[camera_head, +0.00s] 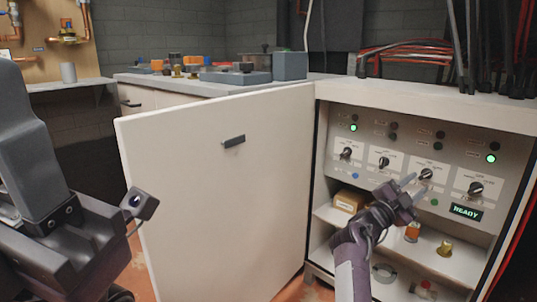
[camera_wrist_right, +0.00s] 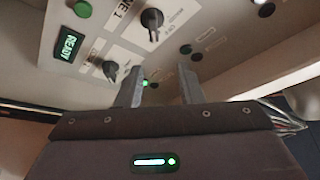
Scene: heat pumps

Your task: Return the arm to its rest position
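My right gripper (camera_head: 412,186) is in front of the control panel (camera_head: 455,172) inside the open cabinet. In the right wrist view its two fingers (camera_wrist_right: 160,88) stand apart with nothing between them. The fingertips look close to the panel's lower row; whether they touch it I cannot tell. The panel has several black knobs, one of them (camera_head: 426,174) just beyond the fingertips. A display (camera_head: 466,211) reads READY. My left arm (camera_head: 60,225) fills the left edge of the head view; its fingers do not show.
The open white cabinet door (camera_head: 215,190) stands between my two arms. Shelves below the panel hold a yellowish box (camera_head: 349,201), a brass fitting (camera_head: 445,248) and a metal ring (camera_head: 384,273). A counter (camera_head: 190,85) behind carries several parts. Dark cables (camera_head: 470,50) hang above the cabinet.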

